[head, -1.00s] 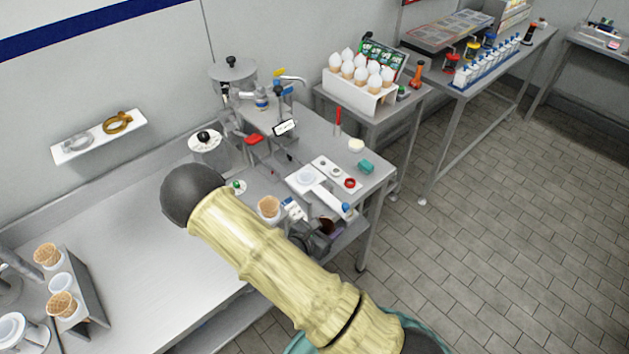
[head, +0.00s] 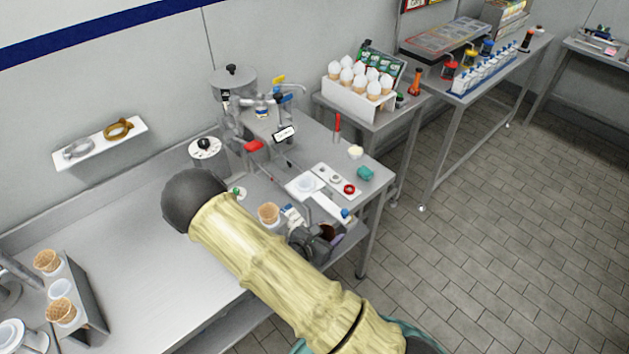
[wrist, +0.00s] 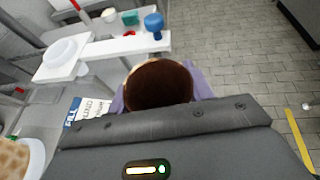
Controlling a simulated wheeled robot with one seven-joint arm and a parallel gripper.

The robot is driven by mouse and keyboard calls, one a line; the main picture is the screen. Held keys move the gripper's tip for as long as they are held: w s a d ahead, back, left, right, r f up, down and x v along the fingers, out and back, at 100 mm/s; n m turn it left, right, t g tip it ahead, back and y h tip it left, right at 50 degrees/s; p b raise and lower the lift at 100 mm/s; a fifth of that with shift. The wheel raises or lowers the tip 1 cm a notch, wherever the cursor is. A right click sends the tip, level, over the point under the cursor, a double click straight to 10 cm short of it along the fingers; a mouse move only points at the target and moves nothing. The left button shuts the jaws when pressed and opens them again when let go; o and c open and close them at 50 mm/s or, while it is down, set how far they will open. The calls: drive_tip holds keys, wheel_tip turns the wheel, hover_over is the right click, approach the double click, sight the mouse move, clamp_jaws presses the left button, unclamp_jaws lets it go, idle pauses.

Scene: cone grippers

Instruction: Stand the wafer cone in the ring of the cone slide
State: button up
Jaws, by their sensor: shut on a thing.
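My gripper (head: 316,238) is shut on a cone (wrist: 158,86), whose dark brown round mouth faces the wrist camera. In the head view, its dark mouth (head: 328,232) shows just beyond my sleeve, at the bench's right front edge. The white cone slide (head: 325,206) has a blue knob (head: 346,213) at its front end and a pale round ring (head: 306,184) at its back end. In the wrist view, the ring (wrist: 64,53) is up and left of the held cone, apart from it. Purple shows on both sides of the cone. The cone's tip is hidden.
Another wafer cone (head: 268,213) stands left of my gripper, near a blue-and-white label (head: 292,215). The dispenser (head: 233,85) stands at the back. Floor is open at right.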

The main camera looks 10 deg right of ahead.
drive_tip(key=shift+m+g+h, duration=0.3)
drive_tip(key=shift+m+g, duration=0.1)
drive_tip(key=shift+g, duration=0.1)
drive_tip(key=r+p, duration=0.1)
drive_tip(key=r, duration=0.4)
drive_tip(key=w+d+r+p, duration=0.1)
drive_tip(key=r+p, duration=0.1)
drive_tip(key=r, duration=0.3)
drive_tip(key=w+r+p, duration=0.1)
drive_tip(key=r+p, duration=0.1)
drive_tip(key=r, duration=0.4)
drive_tip(key=shift+w+d, duration=0.1)
drive_tip(key=shift+d, duration=0.15)
drive_tip(key=shift+f, duration=0.1)
